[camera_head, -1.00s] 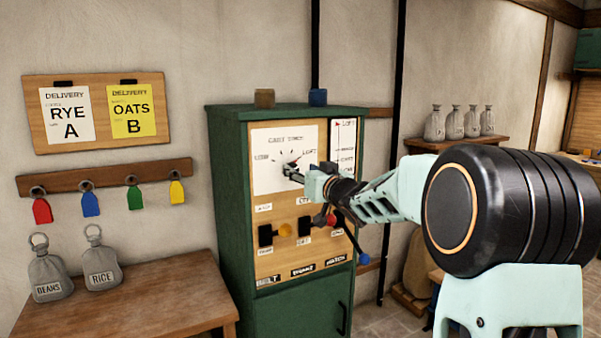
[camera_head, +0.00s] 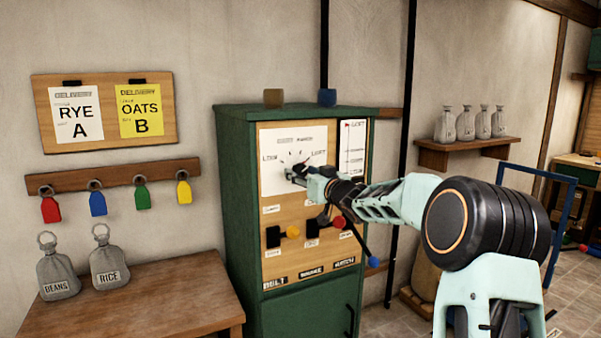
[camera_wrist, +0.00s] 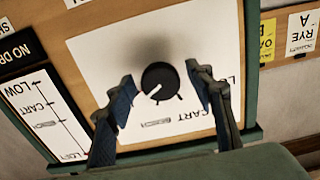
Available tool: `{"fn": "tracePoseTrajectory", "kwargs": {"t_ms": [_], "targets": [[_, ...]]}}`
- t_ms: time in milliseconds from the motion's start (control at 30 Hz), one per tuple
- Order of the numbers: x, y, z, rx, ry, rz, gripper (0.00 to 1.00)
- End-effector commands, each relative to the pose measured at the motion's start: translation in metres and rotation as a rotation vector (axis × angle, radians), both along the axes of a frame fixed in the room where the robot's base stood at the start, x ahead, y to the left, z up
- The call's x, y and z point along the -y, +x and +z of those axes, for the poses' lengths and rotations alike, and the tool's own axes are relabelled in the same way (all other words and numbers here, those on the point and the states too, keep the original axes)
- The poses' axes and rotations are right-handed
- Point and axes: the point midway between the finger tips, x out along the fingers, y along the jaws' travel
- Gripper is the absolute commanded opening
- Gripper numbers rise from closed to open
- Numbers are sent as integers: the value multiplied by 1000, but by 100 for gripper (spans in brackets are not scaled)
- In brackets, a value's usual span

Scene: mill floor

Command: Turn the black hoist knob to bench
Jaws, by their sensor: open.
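The black knob (camera_wrist: 160,80) sits on a white dial plate in the wrist view, which is turned nearly upside down. Its white mark points to the lower left there, and short ticks fan out below it. My gripper (camera_wrist: 160,77) is open, with one finger on each side of the knob and a gap to each. In the head view my gripper (camera_head: 298,172) is at the dial plate (camera_head: 279,151) and hides most of the knob. The plate's right label reads LOFT; the left one is hard to read. I cannot make out a bench label.
The green cabinet (camera_head: 237,190) carries the panel. Below the dial are a yellow knob (camera_head: 292,232), a red knob (camera_head: 339,222) and black switches. A wooden table (camera_head: 130,290) with two grey sacks stands left. Colored tags hang from a wall rail (camera_head: 115,175).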

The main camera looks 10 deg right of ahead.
Motion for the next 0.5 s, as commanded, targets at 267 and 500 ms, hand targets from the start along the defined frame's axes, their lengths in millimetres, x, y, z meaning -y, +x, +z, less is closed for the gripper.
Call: {"fn": "tracePoseTrajectory", "kwargs": {"t_ms": [267,500], "targets": [[-4,13,0,0,1,-1,49],[-4,13,0,0,0,-1,48]]}}
